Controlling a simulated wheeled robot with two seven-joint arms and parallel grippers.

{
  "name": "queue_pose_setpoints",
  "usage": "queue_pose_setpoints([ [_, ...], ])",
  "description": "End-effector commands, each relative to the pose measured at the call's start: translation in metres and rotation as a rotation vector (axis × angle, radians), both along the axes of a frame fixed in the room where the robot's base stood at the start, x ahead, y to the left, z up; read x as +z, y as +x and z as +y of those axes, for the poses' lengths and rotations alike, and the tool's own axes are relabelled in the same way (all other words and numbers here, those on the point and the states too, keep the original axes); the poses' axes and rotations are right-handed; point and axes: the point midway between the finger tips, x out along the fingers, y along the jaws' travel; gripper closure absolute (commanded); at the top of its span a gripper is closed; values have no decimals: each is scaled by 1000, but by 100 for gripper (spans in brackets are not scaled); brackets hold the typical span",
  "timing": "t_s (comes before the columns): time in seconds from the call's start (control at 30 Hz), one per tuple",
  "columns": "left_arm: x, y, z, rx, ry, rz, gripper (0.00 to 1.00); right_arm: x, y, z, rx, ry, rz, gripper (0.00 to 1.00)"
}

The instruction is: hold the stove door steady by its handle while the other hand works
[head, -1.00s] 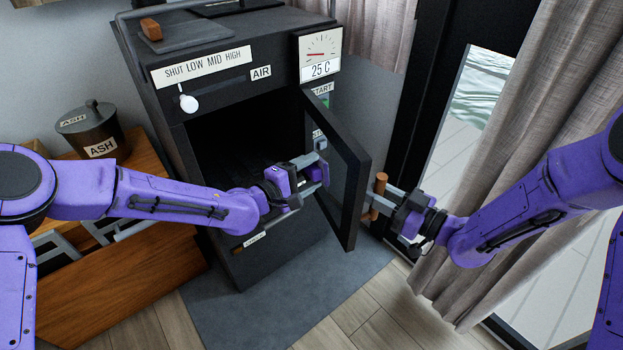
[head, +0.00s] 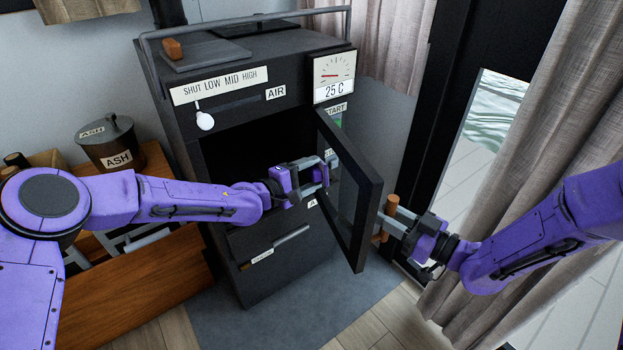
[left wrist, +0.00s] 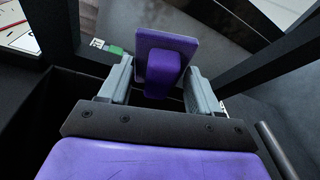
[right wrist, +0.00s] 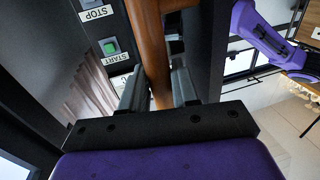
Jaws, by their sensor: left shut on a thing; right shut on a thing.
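The stove door (head: 361,238) stands open, a dark frame around a glass pane (head: 346,200). Its brown wooden handle (head: 391,206) is on the outer face, at the right; it also shows upright in the right wrist view (right wrist: 150,45). My right gripper (head: 389,220) is shut around this handle. My left gripper (head: 328,174) is at the inner side of the door, in front of the pane. It is shut on a purple pad with a block grip (left wrist: 165,58). I cannot tell whether the pad touches the glass.
The black stove (head: 225,155) has a dark open firebox, an air slider and a gauge (head: 333,72) reading 25 C. An ash pot (head: 108,140) stands on the wooden cabinet (head: 150,290) at left. A curtain (head: 540,130) hangs close by my right arm.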

Motion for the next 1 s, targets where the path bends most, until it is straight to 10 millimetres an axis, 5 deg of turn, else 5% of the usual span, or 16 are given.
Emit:
queue_pose_setpoints([
  [0.3, 25, -1, -1, -4, -4, -4, 62, 1, 0, 1, 4, -1, -1, 100],
  [1.0, 24, -51, -16, -1, -2, -1, 62, 1, 0, 1, 4, 0, -1, 100],
])
